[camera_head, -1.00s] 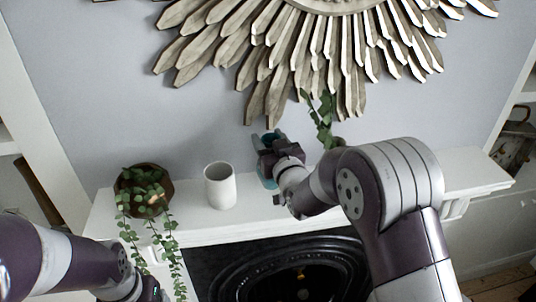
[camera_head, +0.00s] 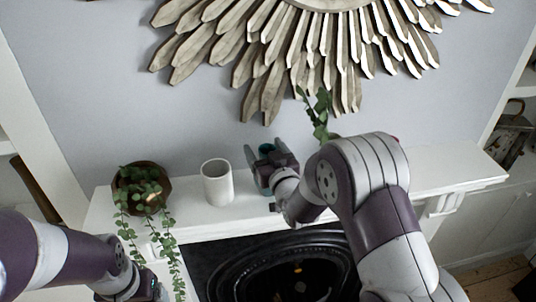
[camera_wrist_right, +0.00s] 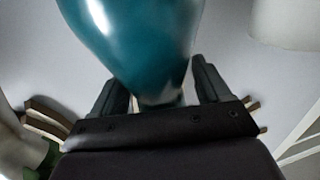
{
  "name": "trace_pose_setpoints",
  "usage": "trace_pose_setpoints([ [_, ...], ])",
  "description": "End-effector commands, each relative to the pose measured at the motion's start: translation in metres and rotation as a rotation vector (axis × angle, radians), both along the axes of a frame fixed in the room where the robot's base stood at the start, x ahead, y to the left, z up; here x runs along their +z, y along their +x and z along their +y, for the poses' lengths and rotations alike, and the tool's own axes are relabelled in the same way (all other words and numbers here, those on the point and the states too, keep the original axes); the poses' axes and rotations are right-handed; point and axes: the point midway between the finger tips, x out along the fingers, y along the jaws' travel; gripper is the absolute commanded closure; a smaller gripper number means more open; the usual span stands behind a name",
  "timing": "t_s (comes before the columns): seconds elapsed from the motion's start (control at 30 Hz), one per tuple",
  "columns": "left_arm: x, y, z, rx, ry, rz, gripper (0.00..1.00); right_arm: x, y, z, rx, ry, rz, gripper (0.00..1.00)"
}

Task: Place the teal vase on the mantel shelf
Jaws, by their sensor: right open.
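The teal vase (camera_head: 266,149) is on the white mantel shelf (camera_head: 410,185), right of a white cup, mostly hidden by my right gripper. Its glossy rounded body fills the top of the right wrist view (camera_wrist_right: 140,40) and narrows toward the gripper. My right gripper (camera_head: 267,157) is open, with one finger on each side of the vase's narrow part; in the wrist view (camera_wrist_right: 160,88) a gap shows beside the fingers. I cannot tell if the vase's base touches the shelf. My left gripper (camera_head: 150,285) is low at the left, partly hidden by its arm.
A white cup (camera_head: 217,183) stands close left of the vase. A trailing plant in a brown pot (camera_head: 142,188) is further left. Another green plant (camera_head: 319,115) stands behind my right arm. A sunburst ornament (camera_head: 290,60) hangs above. The shelf's right end is clear.

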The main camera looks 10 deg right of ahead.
Motion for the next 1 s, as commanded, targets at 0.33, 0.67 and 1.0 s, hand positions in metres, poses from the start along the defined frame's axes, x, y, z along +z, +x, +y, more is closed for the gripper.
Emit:
trace_pose_setpoints([
  [0.33, -0.033, 0.000, 0.000, 0.000, 0.000, 0.000, 0.19, -0.003, -0.068, -0.013, -0.001, 0.001, -0.003, 0.24],
  [0.67, -0.047, 0.000, 0.000, 0.000, 0.000, 0.000, 0.19, -0.005, -0.117, -0.023, -0.007, -0.009, 0.041, 0.24],
  [1.0, -0.046, 0.000, 0.000, 0.000, 0.000, 0.000, 0.19, -0.134, -0.228, -0.064, -0.126, -0.133, 1.104, 0.24],
])
